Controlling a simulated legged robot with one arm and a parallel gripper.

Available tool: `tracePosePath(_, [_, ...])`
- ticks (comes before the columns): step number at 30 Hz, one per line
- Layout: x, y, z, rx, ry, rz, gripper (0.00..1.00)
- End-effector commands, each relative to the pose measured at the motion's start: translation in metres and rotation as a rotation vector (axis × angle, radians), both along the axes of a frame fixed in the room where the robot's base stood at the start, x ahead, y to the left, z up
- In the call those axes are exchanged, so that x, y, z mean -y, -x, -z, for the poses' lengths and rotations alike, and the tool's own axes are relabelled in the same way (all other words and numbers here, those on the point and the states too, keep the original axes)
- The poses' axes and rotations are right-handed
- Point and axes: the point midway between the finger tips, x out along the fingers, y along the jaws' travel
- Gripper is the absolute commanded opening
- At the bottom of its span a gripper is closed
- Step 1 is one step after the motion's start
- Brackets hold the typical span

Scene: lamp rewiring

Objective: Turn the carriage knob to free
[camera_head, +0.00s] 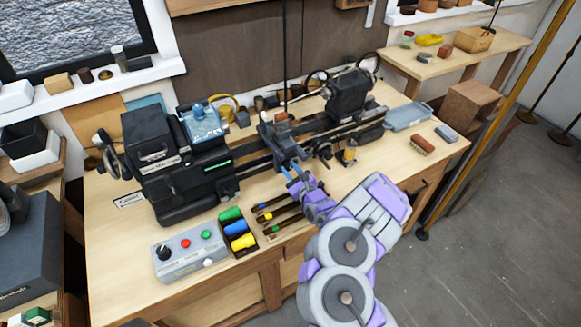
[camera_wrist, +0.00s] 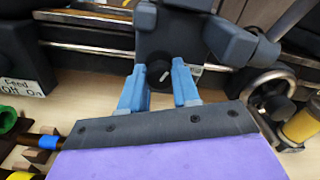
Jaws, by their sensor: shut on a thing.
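The carriage (camera_head: 284,148) is a dark block on the lathe's rails, near the middle of the bench in the head view. In the wrist view the carriage apron (camera_wrist: 185,35) fills the top centre. The carriage knob (camera_wrist: 160,76) is round and black with a short, slanted white pointer line. My gripper (camera_wrist: 160,82) has its two blue fingers shut on the knob, one on each side. A small label beside the knob is mostly hidden by the right finger, and its words cannot be read. In the head view my gripper (camera_head: 298,181) reaches the carriage front, and the knob is hidden.
A lathe headstock (camera_head: 165,150) stands left and a tailstock (camera_head: 348,95) right. Tools lie in a rack (camera_head: 283,211) just below my gripper. A handwheel (camera_wrist: 272,90) and a yellow cylinder (camera_wrist: 302,122) are close on the right. A control box (camera_head: 190,250) sits front left.

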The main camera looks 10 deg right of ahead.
Motion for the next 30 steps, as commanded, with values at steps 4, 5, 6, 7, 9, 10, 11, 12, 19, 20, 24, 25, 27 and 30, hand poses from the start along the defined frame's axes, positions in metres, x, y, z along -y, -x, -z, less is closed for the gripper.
tracePosePath(4, [-0.0010,0.0015,0.0031,0.029,0.125,-0.002,0.00])
tracePosePath(5, [-0.0010,0.0014,0.0030,0.037,0.150,-0.002,0.00])
tracePosePath(6, [-0.0008,0.0013,0.0031,0.047,0.180,-0.002,0.00])
tracePosePath(7, [-0.0008,0.0013,0.0031,0.053,0.201,-0.002,0.00])
tracePosePath(9, [-0.0009,0.0012,0.0031,0.070,0.249,-0.002,0.00])
tracePosePath(10, [-0.0009,0.0011,0.0031,0.076,0.268,-0.002,0.00])
tracePosePath(11, [-0.0010,0.0012,0.0031,0.081,0.285,-0.002,0.00])
tracePosePath(12, [-0.0011,0.0011,0.0032,0.090,0.307,-0.003,0.00])
tracePosePath(19, [-0.0012,0.0012,0.0040,0.119,0.396,-0.003,0.00])
tracePosePath(20, [-0.0012,0.0012,0.0040,0.122,0.403,-0.003,0.00])
tracePosePath(24, [-0.0011,0.0013,0.0043,0.129,0.425,-0.002,0.00])
tracePosePath(25, [-0.0011,0.0013,0.0043,0.130,0.428,-0.002,0.00])
tracePosePath(27, [-0.0011,0.0013,0.0045,0.131,0.433,-0.003,0.00])
tracePosePath(30, [-0.0012,0.0013,0.0046,0.132,0.434,-0.003,0.00])
